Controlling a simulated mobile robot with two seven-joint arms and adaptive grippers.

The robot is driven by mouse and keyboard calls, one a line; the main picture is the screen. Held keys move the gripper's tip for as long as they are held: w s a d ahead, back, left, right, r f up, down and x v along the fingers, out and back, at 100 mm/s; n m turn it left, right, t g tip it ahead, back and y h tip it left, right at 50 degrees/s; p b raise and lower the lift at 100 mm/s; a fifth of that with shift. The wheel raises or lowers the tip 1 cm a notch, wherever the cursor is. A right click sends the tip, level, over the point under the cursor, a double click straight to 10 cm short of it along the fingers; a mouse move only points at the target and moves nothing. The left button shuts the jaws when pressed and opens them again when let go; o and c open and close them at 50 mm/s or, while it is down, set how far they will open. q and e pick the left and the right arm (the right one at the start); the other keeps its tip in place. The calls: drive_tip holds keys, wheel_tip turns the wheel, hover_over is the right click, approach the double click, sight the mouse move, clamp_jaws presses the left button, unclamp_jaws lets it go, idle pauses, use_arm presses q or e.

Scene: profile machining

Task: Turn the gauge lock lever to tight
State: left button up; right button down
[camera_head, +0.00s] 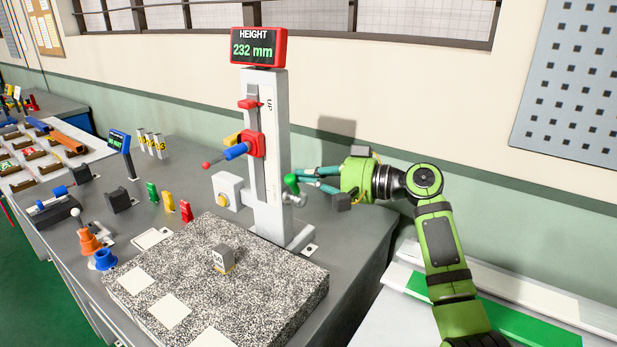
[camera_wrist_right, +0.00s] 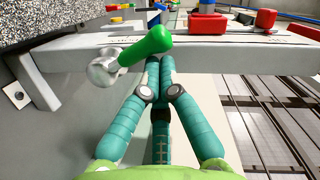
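The height gauge is a pale upright column (camera_head: 270,150) with a red slider (camera_head: 252,143) and a screen reading 232 mm (camera_head: 258,48). Its lock lever (camera_head: 291,184) has a green handle on a grey hub, on the column's right side. In the right wrist view the green lever handle (camera_wrist_right: 146,46) slants up to the right from its round metal hub. My right gripper (camera_head: 308,178) is beside the lever. In the wrist view its teal fingertips (camera_wrist_right: 159,65) are together, with nothing seen between them, right at the handle's free end. Contact is unclear. My left gripper is out of view.
A speckled granite plate (camera_head: 280,275) carries a small grey block (camera_head: 222,258) in front of the column. Coloured pieces, a small blue display (camera_head: 119,141) and trays stand to the left. The wall is close behind my right gripper.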

drive_tip(key=shift+s+a+f, duration=0.15)
drive_tip(key=shift+s+a+f+n+h+b, duration=0.15)
drive_tip(key=shift+s+a+n+h+b, duration=0.15)
drive_tip(key=shift+n+b, duration=0.4)
drive_tip(key=shift+s+a+f+n+h+b, duration=0.15)
drive_tip(key=shift+s+n+b, duration=0.2)
drive_tip(key=shift+n+b, duration=0.35)
drive_tip(key=shift+s+a+f+n+t+h+b, duration=0.35)
drive_tip(key=shift+s+f+n+b, duration=0.25)
drive_tip(key=shift+n, duration=0.55)
drive_tip(key=shift+s+a+f+n+t+h+b, duration=0.4)
drive_tip(key=shift+n+b, duration=0.25)
drive_tip(key=shift+n, duration=0.55)
drive_tip(key=shift+s+a+f+n+t+h+b, duration=0.35)
drive_tip(key=shift+s+f+n+b, duration=0.25)
drive_tip(key=shift+n, duration=0.55)
drive_tip(key=shift+d, duration=0.1)
